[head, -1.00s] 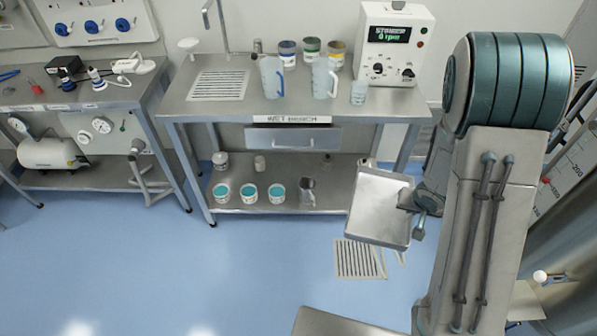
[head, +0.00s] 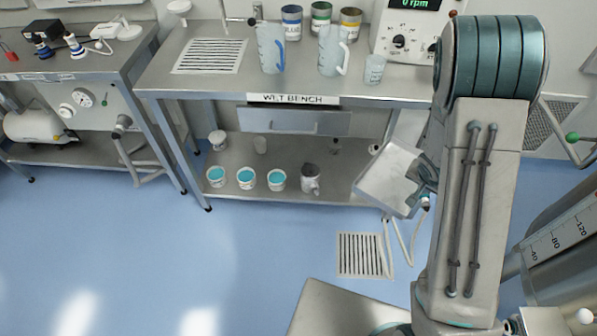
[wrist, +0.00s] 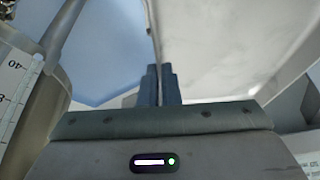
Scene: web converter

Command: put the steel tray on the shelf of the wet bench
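The steel tray (head: 389,181) is a shallow metal tray, held tilted at the right front of the wet bench (head: 292,99), in front of the right end of its lower shelf (head: 330,178). My gripper (head: 428,184) is shut on the tray's right edge in the head view. In the wrist view my gripper (wrist: 158,85) has its two dark fingers close together at the tray's edge, and the tray (wrist: 225,45) fills the upper right. The shelf's far right part is hidden behind the tray and my arm.
On the shelf stand several teal-topped pots (head: 246,179) and a grey mug (head: 310,180) along the front, with small containers behind. A bench leg stands near the tray. A floor drain grate (head: 362,255) lies in front; open blue floor is to the left.

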